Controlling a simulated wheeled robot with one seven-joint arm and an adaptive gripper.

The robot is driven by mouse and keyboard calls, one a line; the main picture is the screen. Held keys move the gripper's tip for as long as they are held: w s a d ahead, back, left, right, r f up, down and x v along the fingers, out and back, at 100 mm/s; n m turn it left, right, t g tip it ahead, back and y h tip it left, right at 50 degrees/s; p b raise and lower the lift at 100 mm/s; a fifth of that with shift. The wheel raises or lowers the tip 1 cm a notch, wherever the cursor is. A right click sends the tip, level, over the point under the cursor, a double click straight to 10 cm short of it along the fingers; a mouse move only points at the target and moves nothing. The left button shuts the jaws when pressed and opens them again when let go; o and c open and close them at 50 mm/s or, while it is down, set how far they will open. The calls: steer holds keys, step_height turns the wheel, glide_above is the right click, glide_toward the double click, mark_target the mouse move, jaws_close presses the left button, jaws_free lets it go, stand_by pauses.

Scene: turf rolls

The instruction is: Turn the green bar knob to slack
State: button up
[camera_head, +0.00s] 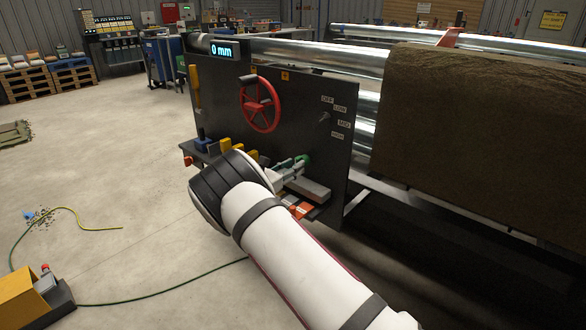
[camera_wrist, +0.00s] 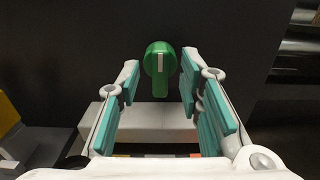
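The green bar knob (camera_wrist: 160,58) is on the dark panel, with a pale mark near its top and its bar pointing down in the wrist view. In the head view, part of the green knob (camera_head: 304,159) shows low on the machine's panel (camera_head: 215,105), just past my gripper. My gripper (camera_wrist: 160,86) is open, its teal-padded fingers to the left and right of the knob with a gap on each side. No contact shows. No slack label is readable.
A red handwheel (camera_head: 261,103) and a display reading 0 mm (camera_head: 222,51) are above. A small selector (camera_head: 324,117) with OFF, LOW, MID and HIGH labels is to the right. A grey block (camera_wrist: 150,120) lies below the knob. A brown turf roll (camera_head: 480,130) is at right.

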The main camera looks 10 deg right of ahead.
steer(key=shift+w+d, duration=0.25)
steer(key=shift+d, duration=0.1)
steer(key=shift+c, duration=0.3)
jaws_close()
